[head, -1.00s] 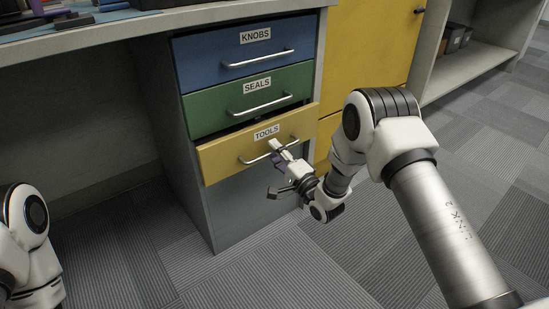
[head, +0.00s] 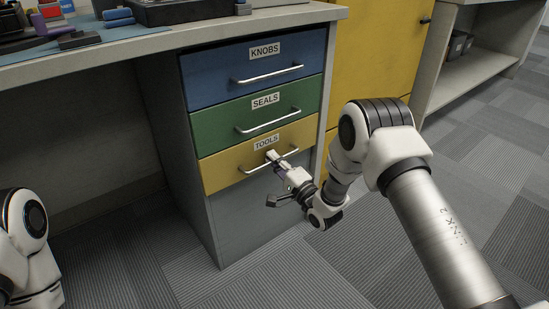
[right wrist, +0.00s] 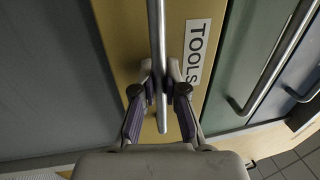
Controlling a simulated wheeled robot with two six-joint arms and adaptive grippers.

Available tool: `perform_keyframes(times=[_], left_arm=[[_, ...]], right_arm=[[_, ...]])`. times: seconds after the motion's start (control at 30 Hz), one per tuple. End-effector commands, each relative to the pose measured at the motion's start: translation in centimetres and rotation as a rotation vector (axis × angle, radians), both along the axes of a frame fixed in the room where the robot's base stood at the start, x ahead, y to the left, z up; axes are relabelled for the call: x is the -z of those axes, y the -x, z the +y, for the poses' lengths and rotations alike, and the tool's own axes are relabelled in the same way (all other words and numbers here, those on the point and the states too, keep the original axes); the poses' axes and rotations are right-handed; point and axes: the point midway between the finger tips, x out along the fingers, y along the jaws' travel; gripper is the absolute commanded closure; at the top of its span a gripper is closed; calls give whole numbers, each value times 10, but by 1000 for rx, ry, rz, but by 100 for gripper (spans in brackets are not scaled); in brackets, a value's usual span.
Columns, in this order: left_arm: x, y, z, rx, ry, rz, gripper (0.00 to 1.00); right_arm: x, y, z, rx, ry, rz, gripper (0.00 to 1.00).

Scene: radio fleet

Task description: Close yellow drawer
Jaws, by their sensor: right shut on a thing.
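The yellow drawer (head: 222,171), labelled TOOLS, is the lowest of three labelled drawers in the cabinet. Its front looks about flush with the green drawer above; I cannot tell if a slight gap is left. My right gripper (head: 274,158) is shut on the drawer's silver bar handle (head: 252,170). In the right wrist view the handle (right wrist: 156,25) passes between the fingertips (right wrist: 160,82), beside the TOOLS label on the yellow front (right wrist: 125,40). Of my left arm only a link shows at the left edge; its gripper is out of view.
The green SEALS drawer (head: 225,132) and blue KNOBS drawer (head: 215,87) sit above and look shut. A desktop (head: 140,46) with trays and small items lies overhead. A yellow cabinet door (head: 372,50) stands to the right. The carpet (head: 330,265) in front is clear.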

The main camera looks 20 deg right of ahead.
Motion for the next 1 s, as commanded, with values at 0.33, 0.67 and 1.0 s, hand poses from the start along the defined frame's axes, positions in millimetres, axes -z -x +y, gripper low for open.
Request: perform_keyframes(times=[0.33, 0.67, 1.0], left_arm=[[1, 0, 0, 0, 0, 1, 4], [1, 0, 0, 0, 0, 1, 4], [1, 0, 0, 0, 0, 1, 4]], right_arm=[[-1, -1, 0, 1, 1, -3, 63], [1, 5, -3, 1, 0, -1, 63], [17, 77, -29, 4, -2, 2, 63]])
